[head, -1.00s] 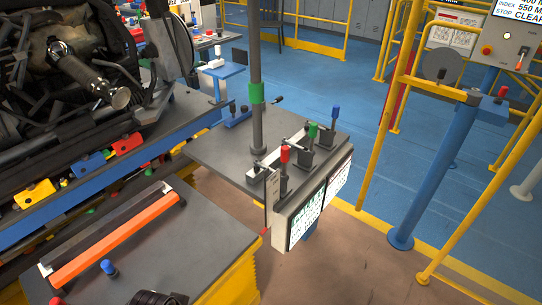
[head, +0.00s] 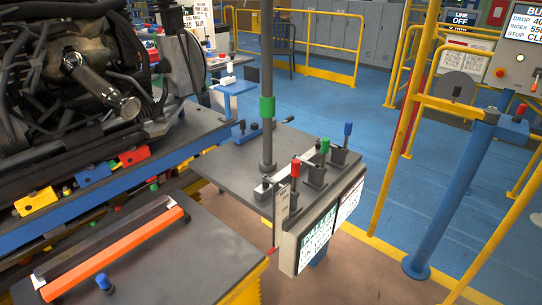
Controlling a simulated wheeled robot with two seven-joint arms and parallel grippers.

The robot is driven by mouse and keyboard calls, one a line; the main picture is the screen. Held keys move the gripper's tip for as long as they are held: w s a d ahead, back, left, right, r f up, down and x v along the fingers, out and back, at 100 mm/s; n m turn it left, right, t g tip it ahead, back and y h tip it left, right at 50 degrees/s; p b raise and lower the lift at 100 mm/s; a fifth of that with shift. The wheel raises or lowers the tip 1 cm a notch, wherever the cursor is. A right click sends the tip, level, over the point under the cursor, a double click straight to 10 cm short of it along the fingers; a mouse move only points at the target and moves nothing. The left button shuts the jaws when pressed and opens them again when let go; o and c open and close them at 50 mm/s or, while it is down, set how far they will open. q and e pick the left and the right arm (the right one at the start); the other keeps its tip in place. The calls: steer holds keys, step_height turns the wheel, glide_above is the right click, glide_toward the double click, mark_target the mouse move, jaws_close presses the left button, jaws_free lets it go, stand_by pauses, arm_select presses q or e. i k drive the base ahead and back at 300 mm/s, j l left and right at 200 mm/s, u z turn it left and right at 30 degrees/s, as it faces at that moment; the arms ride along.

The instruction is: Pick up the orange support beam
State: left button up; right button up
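The orange support beam (head: 112,254) lies diagonally on the dark top of a yellow-sided cart (head: 205,262) at the lower left of the head view. It runs along the front of a dark bar with pale end pieces. Neither of my grippers shows in the head view, and nothing is touching the beam.
A blue-capped peg (head: 104,282) stands in front of the beam. A grey table (head: 225,168) with a post and red, green and blue levers stands to the right. The engine (head: 75,75) on a blue-edged platform is behind. Yellow rails and a blue post (head: 455,200) stand at right.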

mark_target(56, 288)
steer(key=u, duration=1.35)
